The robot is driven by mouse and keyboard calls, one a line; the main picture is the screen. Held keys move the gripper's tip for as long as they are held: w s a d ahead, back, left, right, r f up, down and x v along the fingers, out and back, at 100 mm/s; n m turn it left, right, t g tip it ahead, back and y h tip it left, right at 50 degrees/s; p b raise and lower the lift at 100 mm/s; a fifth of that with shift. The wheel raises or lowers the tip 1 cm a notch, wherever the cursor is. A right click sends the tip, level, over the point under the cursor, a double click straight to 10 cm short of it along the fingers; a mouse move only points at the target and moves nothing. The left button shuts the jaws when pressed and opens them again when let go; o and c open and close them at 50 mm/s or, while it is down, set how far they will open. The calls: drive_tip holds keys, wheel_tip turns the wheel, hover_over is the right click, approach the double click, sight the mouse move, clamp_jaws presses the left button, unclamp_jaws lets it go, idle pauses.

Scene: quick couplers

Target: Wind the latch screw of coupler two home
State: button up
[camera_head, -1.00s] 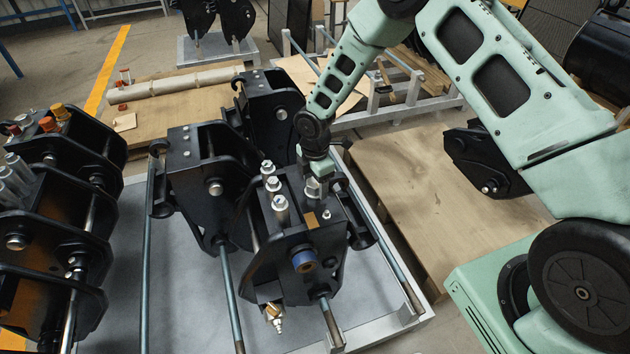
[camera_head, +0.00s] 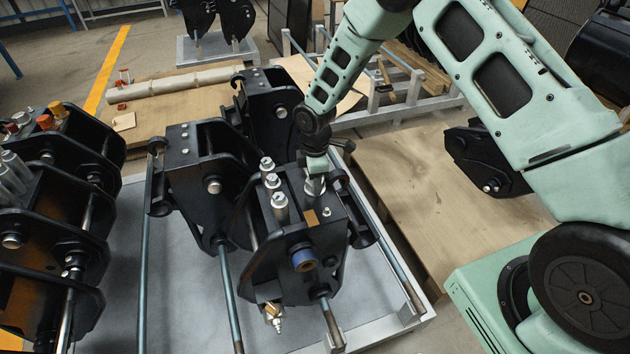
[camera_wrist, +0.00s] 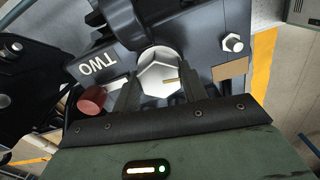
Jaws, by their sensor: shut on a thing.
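My gripper (camera_head: 315,180) reaches down onto the coupler's top from above. In the wrist view my gripper's dark fingers (camera_wrist: 161,92) stand on either side of the hex head and are shut on it. The screw's shank and thread are hidden.
Three silver fittings (camera_head: 273,184) stand in a row left of my gripper. A small hex bolt (camera_wrist: 232,43) and a red cap (camera_wrist: 92,99) lie close to the fingers. Other black couplers (camera_head: 205,175) stand behind and left. A wooden pallet (camera_head: 440,210) lies right.

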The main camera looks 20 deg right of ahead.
drive_tip(key=m+b, duration=0.1)
drive_tip(key=m, duration=0.2)
drive_tip(key=shift+m, duration=0.4)
drive_tip(key=m+b, duration=0.1)
drive_tip(key=m, duration=0.3)
drive_tip(key=shift+m, duration=0.3)
drive_tip(key=m+b, duration=0.1)
drive_tip(key=m, duration=0.3)
drive_tip(key=shift+m, duration=1.8)
drive_tip(key=o, duration=1)
drive_tip(key=shift+c, duration=0.2)
wheel_tip(320, 180, up, 18)
drive_tip(key=b, duration=0.1)
drive_tip(key=shift+f+b, duration=0.25)
drive_tip(key=shift+b, duration=0.05)
